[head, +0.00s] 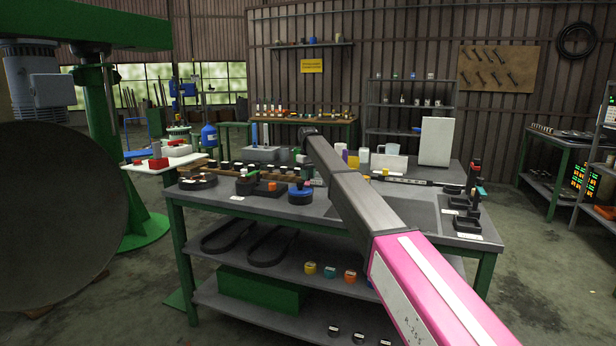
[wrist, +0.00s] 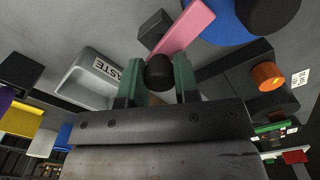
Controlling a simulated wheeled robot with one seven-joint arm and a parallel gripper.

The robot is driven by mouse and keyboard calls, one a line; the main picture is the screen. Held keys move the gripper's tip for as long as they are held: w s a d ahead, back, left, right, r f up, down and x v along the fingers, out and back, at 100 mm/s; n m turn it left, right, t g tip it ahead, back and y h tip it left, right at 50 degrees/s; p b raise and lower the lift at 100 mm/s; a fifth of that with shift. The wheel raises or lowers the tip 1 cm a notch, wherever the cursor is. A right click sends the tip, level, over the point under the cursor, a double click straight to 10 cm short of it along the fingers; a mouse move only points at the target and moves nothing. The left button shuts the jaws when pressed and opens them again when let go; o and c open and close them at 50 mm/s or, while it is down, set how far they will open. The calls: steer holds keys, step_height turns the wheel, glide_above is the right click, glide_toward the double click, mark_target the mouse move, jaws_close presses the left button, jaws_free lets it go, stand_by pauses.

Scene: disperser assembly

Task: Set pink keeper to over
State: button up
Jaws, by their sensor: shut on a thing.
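The pink keeper (wrist: 187,27) is a flat pink bar in the wrist view, running at a slant from the upper right down to a black round knob (wrist: 159,74). A dark block (wrist: 153,28) is beside it. My gripper (wrist: 160,78) has green fingers on either side of the knob and is shut on it. The arm hides my gripper in the head view, and I cannot make out the keeper clearly there. A blue round part (wrist: 226,22) with a black knob lies just right of the keeper; in the head view it is the blue disc (head: 300,196).
A grey waste tray (wrist: 88,77) lies left of my fingers in the wrist view. A black holder with an orange knob (wrist: 267,76) is on the right. The bench (head: 240,207) is crowded with parts at the back; black fixtures (head: 465,205) stand at its right end.

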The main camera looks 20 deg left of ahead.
steer(key=shift+m, duration=1.6)
steer(key=o, duration=0.9)
steer(key=shift+r, duration=0.1)
step_height(320, 180, up, 11)
steer(key=shift+f, duration=0.2)
